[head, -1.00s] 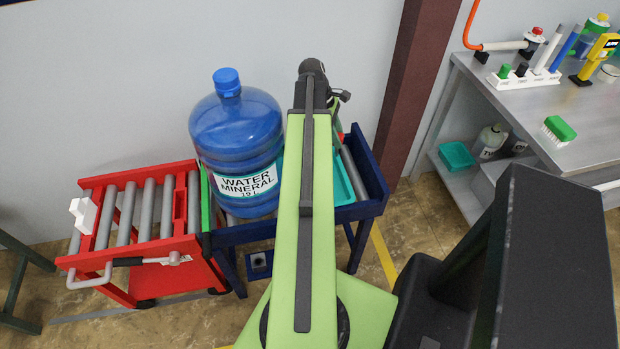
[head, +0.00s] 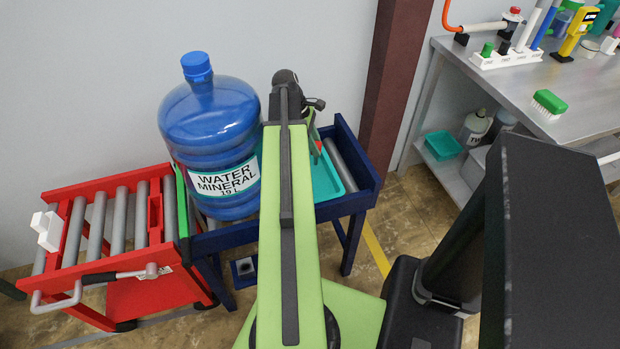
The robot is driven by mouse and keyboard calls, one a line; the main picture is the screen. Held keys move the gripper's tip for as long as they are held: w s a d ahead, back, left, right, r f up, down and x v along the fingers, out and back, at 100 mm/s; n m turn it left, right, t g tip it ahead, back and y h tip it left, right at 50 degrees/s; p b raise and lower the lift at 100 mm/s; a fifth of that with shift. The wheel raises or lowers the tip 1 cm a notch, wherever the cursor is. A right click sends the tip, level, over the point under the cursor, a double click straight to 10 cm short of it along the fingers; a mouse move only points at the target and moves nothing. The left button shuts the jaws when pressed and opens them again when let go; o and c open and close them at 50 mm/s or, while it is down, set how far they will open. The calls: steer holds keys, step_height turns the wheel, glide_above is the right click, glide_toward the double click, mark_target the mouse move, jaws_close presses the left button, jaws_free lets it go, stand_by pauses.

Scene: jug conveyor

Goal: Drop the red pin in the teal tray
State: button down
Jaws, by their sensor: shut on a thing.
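The teal tray (head: 328,184) sits on the rollers of the blue conveyor (head: 352,203), right of the water jug. My arm covers its left part. My gripper (head: 314,137) is at the far end of my arm, over the tray's back part, and mostly hidden behind the arm. A small bit of red shows at it, which looks like the red pin (head: 317,149). The gripper is shut on it. The pin's full shape and its height above the tray cannot be told.
A large blue water jug (head: 207,130) stands on the conveyor close left of my arm. A red roller cart (head: 130,290) adjoins on the left. A brown post (head: 393,80) and a grey bench (head: 500,85) are right. Another teal container (head: 443,146) is on the bench's lower shelf.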

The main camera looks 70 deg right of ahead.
steer(key=shift+f, duration=0.6)
steer(key=shift+r, duration=0.1)
steer(key=c, duration=1)
jaws_free()
steer(key=shift+o, duration=0.2)
steer(key=d+p+v, duration=0.1)
steer(key=p+v, duration=1.5)
steer(key=v, duration=0.1)
steer(key=shift+a+r, duration=0.2)
steer(key=shift+a, duration=0.3)
